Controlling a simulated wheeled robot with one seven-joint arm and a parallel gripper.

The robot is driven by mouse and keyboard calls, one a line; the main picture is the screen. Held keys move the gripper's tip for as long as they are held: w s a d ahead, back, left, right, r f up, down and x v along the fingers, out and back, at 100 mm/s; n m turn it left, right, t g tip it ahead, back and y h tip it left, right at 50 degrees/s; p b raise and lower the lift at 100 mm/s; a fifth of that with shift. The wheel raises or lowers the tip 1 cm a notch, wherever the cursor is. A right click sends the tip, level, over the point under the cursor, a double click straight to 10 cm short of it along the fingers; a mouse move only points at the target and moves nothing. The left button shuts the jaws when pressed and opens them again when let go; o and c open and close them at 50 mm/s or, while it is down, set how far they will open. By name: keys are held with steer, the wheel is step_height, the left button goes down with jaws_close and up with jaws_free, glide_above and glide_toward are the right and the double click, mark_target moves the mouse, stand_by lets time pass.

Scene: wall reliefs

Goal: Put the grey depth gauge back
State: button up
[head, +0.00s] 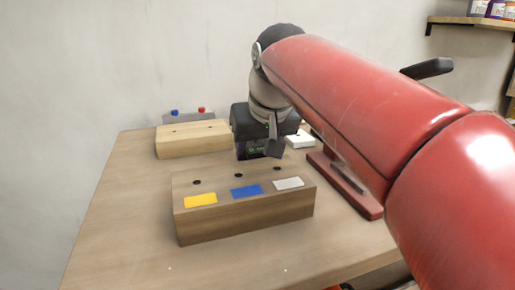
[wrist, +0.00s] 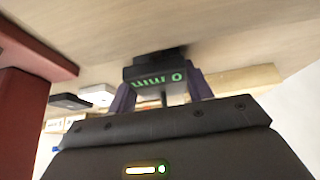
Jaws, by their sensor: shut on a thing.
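My gripper (head: 258,150) is shut on the dark grey depth gauge (wrist: 152,76), which has a green lit display. In the wrist view the gauge sits between the two fingers of my gripper (wrist: 160,92). In the head view it is mostly hidden by my gripper, above and just behind the brown wooden block (head: 245,222). This block has three dark holes along its top, with a yellow label (head: 201,200), a blue label (head: 246,191) and a pale grey label (head: 289,183) in front of them. The holes look empty.
A paler wooden block (head: 193,138) stands at the back left, before a grey box (head: 189,116) with blue and red knobs. A white item (head: 300,140) and a long red stand (head: 364,203) are on the right. The table's front left is clear.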

steer(key=shift+f, duration=0.1)
steer(key=o, duration=1.2)
steer(key=shift+r, duration=0.4)
steer(key=p+v, duration=0.1)
steer(key=v, duration=1)
steer(key=shift+s+r+p, duration=0.25)
steer(key=shift+p, duration=0.15)
